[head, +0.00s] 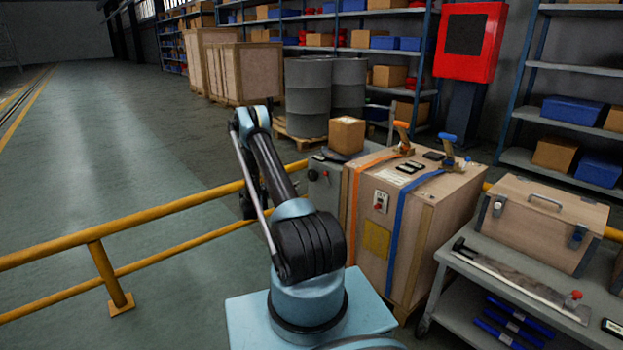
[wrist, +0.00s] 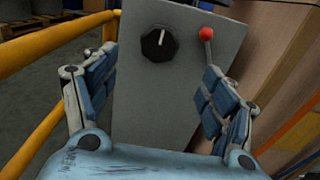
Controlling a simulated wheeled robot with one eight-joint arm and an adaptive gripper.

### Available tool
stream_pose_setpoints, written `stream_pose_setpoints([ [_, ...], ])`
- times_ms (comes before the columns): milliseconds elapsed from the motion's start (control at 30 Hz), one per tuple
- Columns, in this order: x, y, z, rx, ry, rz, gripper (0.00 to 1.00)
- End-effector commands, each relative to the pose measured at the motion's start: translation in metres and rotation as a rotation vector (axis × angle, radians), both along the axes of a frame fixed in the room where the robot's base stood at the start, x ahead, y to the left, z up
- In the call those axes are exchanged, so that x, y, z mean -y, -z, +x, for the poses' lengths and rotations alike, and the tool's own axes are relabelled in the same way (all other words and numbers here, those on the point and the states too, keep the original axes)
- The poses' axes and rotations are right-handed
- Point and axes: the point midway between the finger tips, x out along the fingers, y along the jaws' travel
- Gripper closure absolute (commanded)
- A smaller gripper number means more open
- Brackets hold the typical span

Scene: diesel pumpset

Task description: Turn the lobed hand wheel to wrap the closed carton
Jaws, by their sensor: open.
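A black lobed hand wheel (wrist: 158,44) with a white mark sits on the front of a grey cabinet (wrist: 150,105) in the wrist view. The cabinet also shows in the head view (head: 325,185), beside the large wooden crate. A closed brown carton (head: 347,134) rests on a dark round plate (head: 341,156) on top of it. My gripper (wrist: 160,65) is open and empty in the wrist view, with its fingers framing the cabinet face on either side of the wheel. The wheel appears beyond the fingertips and apart from them. My arm largely hides the gripper in the head view.
A red-knobbed lever (wrist: 206,38) stands right of the wheel, close to the right finger. A yellow rail (head: 150,225) runs along the left of the cabinet. The strapped wooden crate (head: 410,245) stands immediately right.

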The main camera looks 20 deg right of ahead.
Motion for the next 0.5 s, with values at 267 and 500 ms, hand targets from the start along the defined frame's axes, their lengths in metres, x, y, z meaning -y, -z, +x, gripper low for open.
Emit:
stream_pose_setpoints([
  [267, 0.048, 0.000, 0.017, 0.001, 0.003, 0.001, 0.23],
  [500, 0.088, 0.000, 0.031, 0.001, 0.003, 0.001, 0.23],
])
